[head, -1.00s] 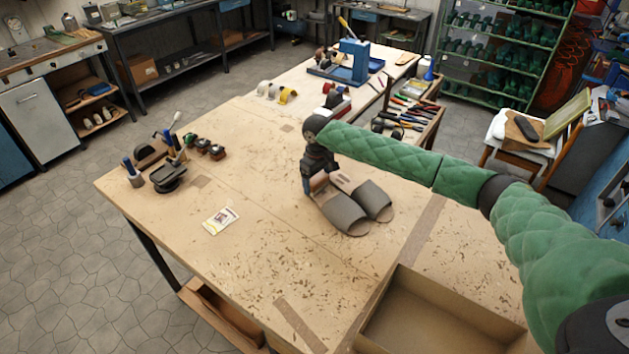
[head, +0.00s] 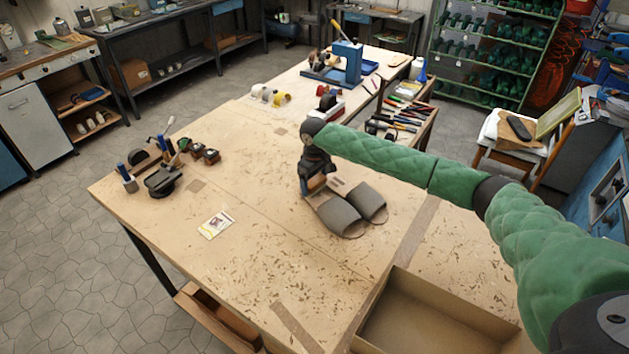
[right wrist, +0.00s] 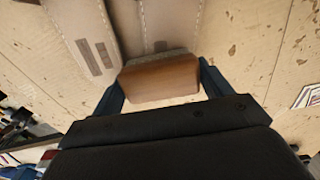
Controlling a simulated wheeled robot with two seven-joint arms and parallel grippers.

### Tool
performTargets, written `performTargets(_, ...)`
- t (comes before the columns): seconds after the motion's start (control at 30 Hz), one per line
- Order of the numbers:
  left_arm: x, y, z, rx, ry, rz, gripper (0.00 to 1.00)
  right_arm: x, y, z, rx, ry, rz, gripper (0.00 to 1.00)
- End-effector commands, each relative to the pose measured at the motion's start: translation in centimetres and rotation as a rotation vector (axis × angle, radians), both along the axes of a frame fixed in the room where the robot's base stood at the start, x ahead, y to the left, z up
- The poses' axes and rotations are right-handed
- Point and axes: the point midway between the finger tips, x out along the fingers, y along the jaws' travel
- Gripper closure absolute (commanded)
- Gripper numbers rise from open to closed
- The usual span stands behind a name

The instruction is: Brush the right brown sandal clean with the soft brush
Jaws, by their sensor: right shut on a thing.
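Two brown sandals with grey straps lie side by side on the workbench, toes towards me. In the head view one is on the left (head: 343,218) and one on the right (head: 369,204). My right gripper (head: 309,192) is at the heel end of the picture-left sandal. In the right wrist view its blue fingers are shut on the soft brush (right wrist: 160,80), a wooden block with a pale edge. The brush overlaps the heel of one sandal (right wrist: 170,22); I cannot tell whether it touches. The other sandal (right wrist: 82,38) is beside it. My left gripper is out of view.
The workbench (head: 265,255) has clear room left of the sandals. A card (head: 216,224) and a group of small tools (head: 163,180) lie further left. An open box (head: 425,320) is at the near right. A blue press (head: 345,62) stands at the back.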

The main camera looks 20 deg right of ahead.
Motion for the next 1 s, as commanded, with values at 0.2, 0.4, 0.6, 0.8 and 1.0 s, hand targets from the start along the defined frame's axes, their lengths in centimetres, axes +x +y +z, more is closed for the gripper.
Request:
performTargets(0.2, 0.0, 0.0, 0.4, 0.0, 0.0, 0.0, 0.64, 0.0, 0.0, -0.1, 0.0, 0.0, 0.0, 0.45)
performTargets(0.4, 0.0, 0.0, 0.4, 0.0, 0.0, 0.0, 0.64, -0.1, 0.2, -0.1, 0.0, 0.0, 0.0, 0.45)
performTargets(0.6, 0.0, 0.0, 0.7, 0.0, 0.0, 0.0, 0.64, -0.4, 0.9, -0.1, 0.0, 0.001, 0.0, 0.45)
performTargets(0.8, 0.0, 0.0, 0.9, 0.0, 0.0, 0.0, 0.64, -0.6, 1.7, -0.1, 0.0, 0.001, 0.0, 0.45)
performTargets(1.0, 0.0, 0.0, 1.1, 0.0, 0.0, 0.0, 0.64, -0.9, 2.4, -0.1, 0.0, 0.001, 0.001, 0.45)
